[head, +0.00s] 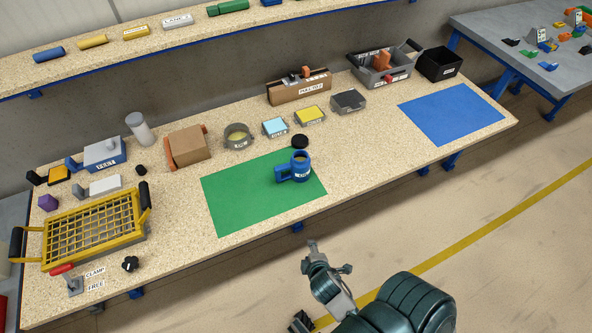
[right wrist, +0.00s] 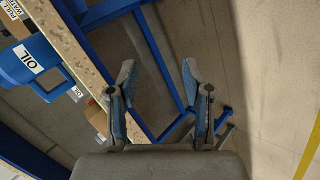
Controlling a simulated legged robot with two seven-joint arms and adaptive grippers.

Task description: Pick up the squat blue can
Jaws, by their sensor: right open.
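The squat blue can (head: 301,173) stands upright near the right part of the green mat (head: 235,200). In the right wrist view the blue can (right wrist: 12,70) shows at the upper left, cut by the frame edge, with an OIL label. My right gripper (head: 328,258) is off the front edge of the bench, nearer than the can and apart from it. Its two fingers (right wrist: 158,75) are spread with nothing between them. My left gripper cannot be made out.
A black round lid (head: 300,141) lies just behind the can. A yellow grid basket (head: 95,228) is at the left. A blue mat (head: 452,113) at the right is clear. Blue bench legs (right wrist: 160,70) are below the edge.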

